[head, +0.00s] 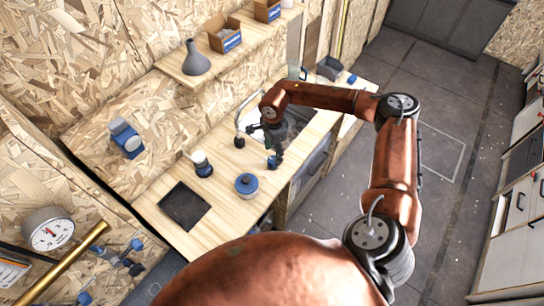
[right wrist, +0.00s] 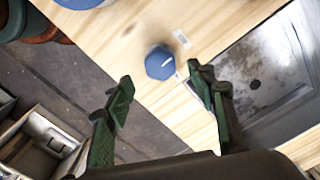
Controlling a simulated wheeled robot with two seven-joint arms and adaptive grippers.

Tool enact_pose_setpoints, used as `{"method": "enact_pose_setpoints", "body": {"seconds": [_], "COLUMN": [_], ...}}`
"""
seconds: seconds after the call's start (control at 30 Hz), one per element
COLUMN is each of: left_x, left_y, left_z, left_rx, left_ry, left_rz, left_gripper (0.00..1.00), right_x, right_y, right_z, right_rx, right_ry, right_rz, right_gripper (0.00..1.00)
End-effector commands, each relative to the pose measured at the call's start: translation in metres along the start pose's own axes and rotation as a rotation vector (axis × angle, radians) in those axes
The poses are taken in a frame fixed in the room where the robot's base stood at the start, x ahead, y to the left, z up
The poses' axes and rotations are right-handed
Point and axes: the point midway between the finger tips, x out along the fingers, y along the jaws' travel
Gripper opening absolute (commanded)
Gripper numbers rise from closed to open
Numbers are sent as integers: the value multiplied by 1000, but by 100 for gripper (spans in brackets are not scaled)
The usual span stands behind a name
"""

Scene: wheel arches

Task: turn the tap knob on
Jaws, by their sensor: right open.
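The tap knob (right wrist: 160,62) is a blue, faceted knob with a white mark on top. It sits on the wooden counter (right wrist: 130,30) beside the sink (right wrist: 270,75). In the head view the knob (head: 271,162) shows just below my right gripper (head: 276,148). My right gripper (right wrist: 160,84) is open and empty, with its green fingers spread to either side below the knob in the right wrist view. No finger visibly touches the knob. The curved tap spout (head: 246,104) stands at the sink's back. My left gripper is not in view.
A shelf above holds a grey vase (head: 195,58) and boxes (head: 224,34). Open floor lies right of the counter.

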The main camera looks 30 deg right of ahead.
Motion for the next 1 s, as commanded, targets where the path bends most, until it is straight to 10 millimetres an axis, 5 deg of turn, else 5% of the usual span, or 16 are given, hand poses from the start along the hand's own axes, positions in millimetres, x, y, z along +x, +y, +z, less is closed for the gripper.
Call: {"method": "enact_pose_setpoints", "body": {"seconds": [0.13, 0.3, 0.67, 1.0], "left_x": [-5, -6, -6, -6], "left_y": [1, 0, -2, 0], "left_z": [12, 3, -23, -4], "left_rx": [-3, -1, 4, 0], "left_ry": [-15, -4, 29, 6], "left_rz": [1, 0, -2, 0], "left_gripper": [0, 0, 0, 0], "right_x": [24, 41, 47, 47], "right_y": [0, 0, 0, 0], "right_z": [2, 2, 0, 0], "right_rx": [-3, -3, 0, 1], "right_ry": [0, -1, -1, -1], "right_rz": [2, 2, 0, 0], "right_gripper": [51, 51, 51, 28]}}
